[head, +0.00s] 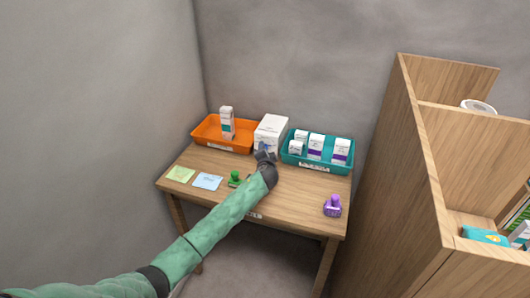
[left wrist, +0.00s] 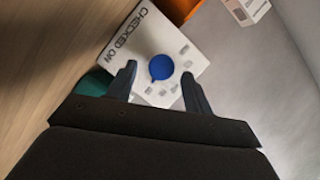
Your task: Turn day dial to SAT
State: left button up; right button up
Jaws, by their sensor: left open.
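The blue day dial (left wrist: 160,67) is a round knob on the face of a white box marked "CHECKED ON" (left wrist: 128,35). Small labels ring the dial, too small to read, so its setting cannot be told. In the head view the white box (head: 271,131) stands at the back of the wooden table between two trays. My left gripper (head: 264,155) is right in front of the box. In the left wrist view its open fingers (left wrist: 158,75) show on either side of the dial; contact cannot be told. My right gripper is not in view.
An orange tray (head: 203,141) stands left of the box and a teal tray (head: 322,168) right of it, both holding small boxes. A green stamp (head: 235,178), paper notes (head: 207,181) and a purple stamp (head: 332,206) are on the table. A wooden shelf unit (head: 395,190) is at the right.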

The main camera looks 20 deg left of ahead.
pick_arm(q)
jog(key=b+v, duration=0.1)
jog(key=v, duration=0.4)
jog(key=shift+s+d+f+b, duration=0.1)
jog(key=shift+s+b, duration=0.2)
jog(key=shift+b, duration=0.05)
jog(key=shift+s+d+r, duration=0.1)
jog(key=shift+s+r, duration=0.1)
jog(key=shift+s, duration=0.1)
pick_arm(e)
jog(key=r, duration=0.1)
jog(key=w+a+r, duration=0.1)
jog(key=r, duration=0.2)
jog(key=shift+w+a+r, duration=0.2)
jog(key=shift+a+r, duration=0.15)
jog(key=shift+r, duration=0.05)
